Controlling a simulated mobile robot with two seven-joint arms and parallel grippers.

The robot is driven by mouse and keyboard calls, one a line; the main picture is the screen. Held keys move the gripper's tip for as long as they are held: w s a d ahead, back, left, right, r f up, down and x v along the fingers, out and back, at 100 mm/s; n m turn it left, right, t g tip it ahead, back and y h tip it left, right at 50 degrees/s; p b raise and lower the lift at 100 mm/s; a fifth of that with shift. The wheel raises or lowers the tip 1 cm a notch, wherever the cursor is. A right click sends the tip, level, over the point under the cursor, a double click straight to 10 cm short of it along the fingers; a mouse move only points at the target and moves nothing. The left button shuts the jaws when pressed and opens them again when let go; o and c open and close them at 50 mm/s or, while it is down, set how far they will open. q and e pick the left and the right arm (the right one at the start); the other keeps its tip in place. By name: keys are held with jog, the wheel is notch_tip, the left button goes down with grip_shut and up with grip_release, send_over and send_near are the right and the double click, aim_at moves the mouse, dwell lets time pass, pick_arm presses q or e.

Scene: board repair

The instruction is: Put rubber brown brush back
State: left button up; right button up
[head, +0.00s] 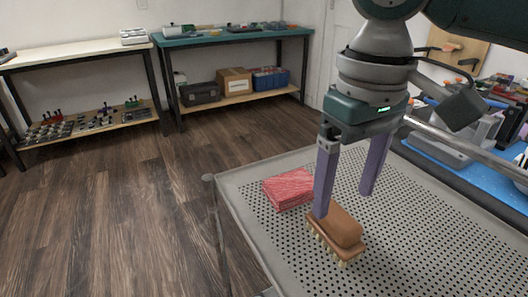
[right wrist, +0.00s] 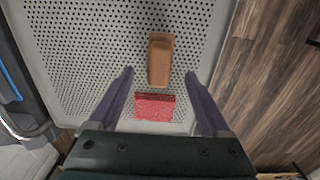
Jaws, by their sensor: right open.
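The brown brush (head: 338,232), a block-shaped brush with pale bristles underneath, sits bristles down on a perforated metal table top (head: 423,236). In the right wrist view, the brush (right wrist: 161,60) lies beyond and between the fingertips (right wrist: 160,73), with nothing held. My left gripper is not in view.
A red folded cloth or pad (head: 290,188) lies beside the brush; it also shows in the right wrist view (right wrist: 155,107). A teal workbench (head: 235,37) and a pale bench (head: 75,53) stand along the wall. A blue mat (head: 500,181) lies at the right. Open floor lies left.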

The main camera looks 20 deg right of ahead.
aim_at(339, 215)
notch_tip(339, 215, up, 6)
jog(key=f+p, duration=0.1)
jog(key=s+a+f+n+t+y, duration=0.1)
jog(key=s+a+f+n+y, duration=0.1)
jog(key=s+a+f, duration=0.25)
jog(key=s+a+f+n+t+y, duration=0.1)
jog(key=s+a+f, duration=0.25)
jog(key=a, duration=0.25)
jog(key=s+d+h, duration=0.1)
jog(key=s+d, duration=0.1)
jog(key=s+d+m+t+h, duration=0.1)
jog(key=s+d, duration=0.2)
jog(key=s+d+m, duration=0.1)
jog(key=s+d, duration=0.1)
jog(key=shift+s+d+f+t+h, duration=0.2)
jog(key=shift+s+t+h, duration=0.1)
jog(key=shift+s+h, duration=0.1)
